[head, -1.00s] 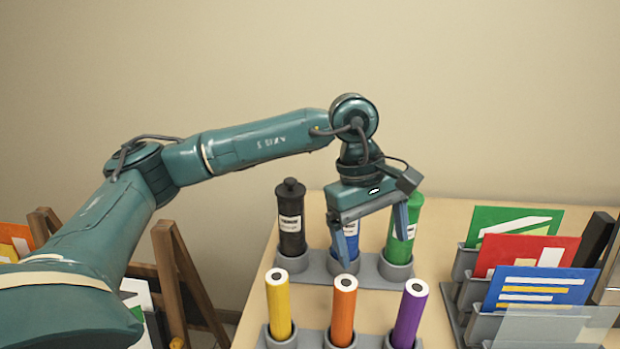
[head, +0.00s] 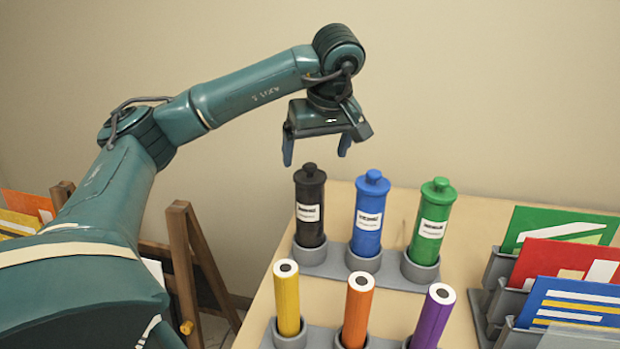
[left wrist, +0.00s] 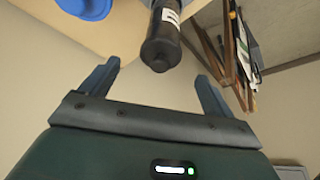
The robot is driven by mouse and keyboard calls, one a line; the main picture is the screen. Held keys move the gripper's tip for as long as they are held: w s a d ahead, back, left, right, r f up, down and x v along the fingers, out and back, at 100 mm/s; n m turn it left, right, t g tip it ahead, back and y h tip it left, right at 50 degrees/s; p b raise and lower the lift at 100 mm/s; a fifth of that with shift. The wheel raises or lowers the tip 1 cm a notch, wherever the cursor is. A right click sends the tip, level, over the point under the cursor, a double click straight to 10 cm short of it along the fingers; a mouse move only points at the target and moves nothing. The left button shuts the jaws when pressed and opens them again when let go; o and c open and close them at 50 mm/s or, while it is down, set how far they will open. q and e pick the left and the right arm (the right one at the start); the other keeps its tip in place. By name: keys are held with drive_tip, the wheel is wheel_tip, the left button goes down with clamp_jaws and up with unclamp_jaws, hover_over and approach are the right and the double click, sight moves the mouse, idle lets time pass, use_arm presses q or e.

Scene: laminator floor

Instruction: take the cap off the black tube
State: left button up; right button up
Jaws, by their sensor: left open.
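The black tube (head: 310,215) stands upright in the left cup of a grey holder (head: 325,266), with a white label. Its black cap (head: 310,174) with a small knob is on its top. In the left wrist view the black tube (left wrist: 163,35) shows with its cap end between and beyond the fingers. My left gripper (head: 316,160) is open and empty, above and apart from the black tube's cap in the head view. Its two fingers also show in the left wrist view (left wrist: 155,85). My right gripper is not in view.
A blue tube (head: 368,225) and a green tube (head: 432,225) stand upright in the same holder. Yellow (head: 286,300), orange (head: 357,310) and purple (head: 431,318) rolls stand in front. Coloured folders (head: 565,265) sit in a rack at right. A wooden stand (head: 190,255) is at left.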

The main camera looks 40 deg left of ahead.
sight(311, 166)
use_arm(q)
drive_tip(key=x, duration=0.4)
drive_tip(key=shift+a+p, duration=0.4)
drive_tip(key=shift+w+a+f, duration=0.1)
drive_tip(key=shift+w+f, duration=0.05)
drive_tip(key=shift+f, duration=0.3)
drive_tip(key=c, duration=1.1)
